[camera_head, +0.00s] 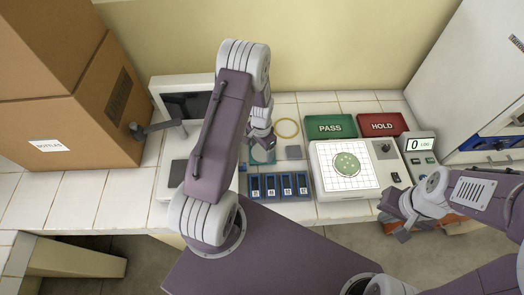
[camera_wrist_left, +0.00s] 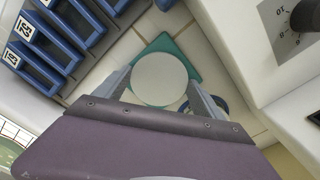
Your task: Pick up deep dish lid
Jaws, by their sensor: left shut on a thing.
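A pale, round disc (camera_wrist_left: 160,79), which looks like the deep dish lid, sits between the fingers of my left gripper (camera_wrist_left: 160,92) in the left wrist view. The fingers are shut on its two sides. A teal mat (camera_wrist_left: 184,46) shows beneath and behind the disc; I cannot tell whether they touch. In the head view my left gripper (camera_head: 262,142) is over the teal mat (camera_head: 258,157), and the arm hides most of the lid. My right gripper (camera_head: 399,213) is at the right, by the counter's front edge, away from the lid; its jaw state is unclear.
A blue slotted rack (camera_head: 279,186) stands in front of the mat. A yellowish ring (camera_head: 287,119) lies behind it. To the right are a white device (camera_head: 325,184) with a green-spotted dish, a green PASS tray (camera_head: 330,118) and a red HOLD tray (camera_head: 382,116). A cardboard box (camera_head: 80,120) stands left.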

